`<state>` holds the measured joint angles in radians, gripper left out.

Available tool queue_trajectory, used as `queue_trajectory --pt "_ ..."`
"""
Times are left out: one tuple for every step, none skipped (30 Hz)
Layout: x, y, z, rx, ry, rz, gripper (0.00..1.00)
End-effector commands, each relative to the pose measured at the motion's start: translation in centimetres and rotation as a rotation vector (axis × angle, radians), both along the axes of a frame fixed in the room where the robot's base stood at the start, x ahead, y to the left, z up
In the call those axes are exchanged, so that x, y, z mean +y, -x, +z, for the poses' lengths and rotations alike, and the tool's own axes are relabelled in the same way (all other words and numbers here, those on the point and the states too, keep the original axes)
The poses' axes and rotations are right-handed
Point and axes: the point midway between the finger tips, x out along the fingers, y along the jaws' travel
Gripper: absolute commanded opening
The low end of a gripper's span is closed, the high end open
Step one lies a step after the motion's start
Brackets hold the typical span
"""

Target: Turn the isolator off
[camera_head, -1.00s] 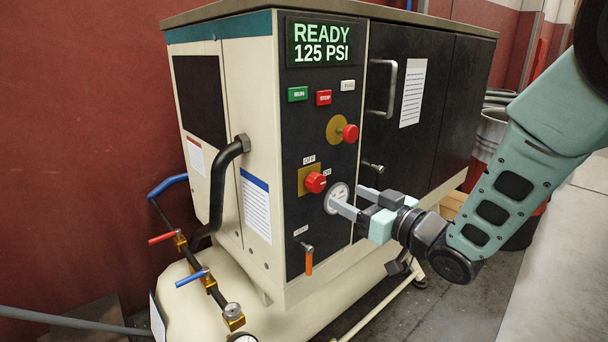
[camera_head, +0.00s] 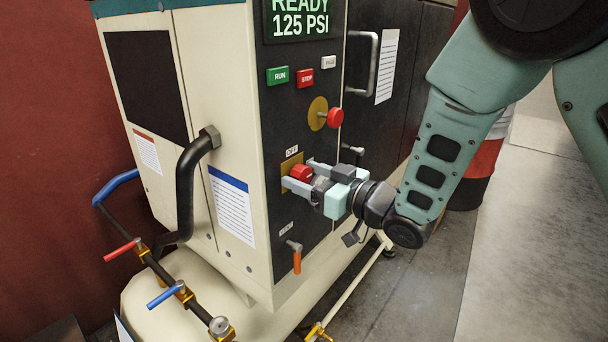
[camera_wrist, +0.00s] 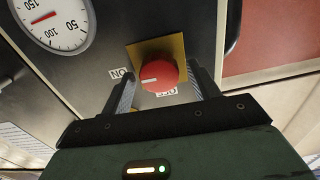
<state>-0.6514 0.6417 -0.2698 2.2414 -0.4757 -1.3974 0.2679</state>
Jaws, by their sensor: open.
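The isolator is a red round knob (camera_head: 301,172) on a yellow plate (camera_head: 286,168), on the black front panel. In the wrist view the knob (camera_wrist: 158,75) has a white mark pointing left, toward the ON label (camera_wrist: 120,73). The OFF label (camera_wrist: 166,92) is below the knob there and above it in the head view (camera_head: 292,151). My gripper (camera_head: 298,174) is open, with its fingers on either side of the knob. In the wrist view a gap shows between the knob and each finger; contact is not visible.
Above are another red knob (camera_head: 335,117), green RUN (camera_head: 277,76) and red STOP (camera_head: 305,77) buttons, and a door handle (camera_head: 373,62). An orange-handled valve (camera_head: 297,261) is below. A pressure gauge (camera_wrist: 55,22) is beside the isolator. Open floor (camera_head: 500,260) lies to the right.

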Motion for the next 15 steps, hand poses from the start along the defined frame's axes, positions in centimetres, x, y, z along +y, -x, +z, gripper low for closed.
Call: queue_trajectory --pt "0.01 0.01 -0.01 0.0 0.0 0.0 0.61" --pt "0.01 0.0 0.0 0.0 0.0 0.0 0.58" --pt "0.01 0.0 0.0 0.0 0.0 0.0 0.47" --pt "0.01 0.0 0.0 0.0 0.0 0.0 0.38" --pt "0.01 0.0 0.0 0.0 0.0 0.0 0.3" --pt "0.01 0.0 0.0 0.0 0.0 0.0 0.19" --pt "0.02 0.0 0.0 0.0 0.0 0.0 0.16" --pt "0.03 0.0 0.0 0.0 0.0 0.0 0.16" --pt "0.03 0.0 0.0 0.0 0.0 0.0 0.16" --pt "0.03 0.0 0.0 0.0 0.0 0.0 0.16" --pt "0.03 0.0 -0.01 -0.001 0.001 0.0 0.16" --pt "0.03 0.0 -0.02 -0.003 0.001 0.0 0.16" --pt "0.03 0.0 -0.03 -0.005 0.002 0.0 0.16" --pt "0.03 0.0 -0.04 -0.008 0.005 0.0 0.16" --pt "0.03 0.01 -0.07 -0.013 0.009 0.0 0.16"
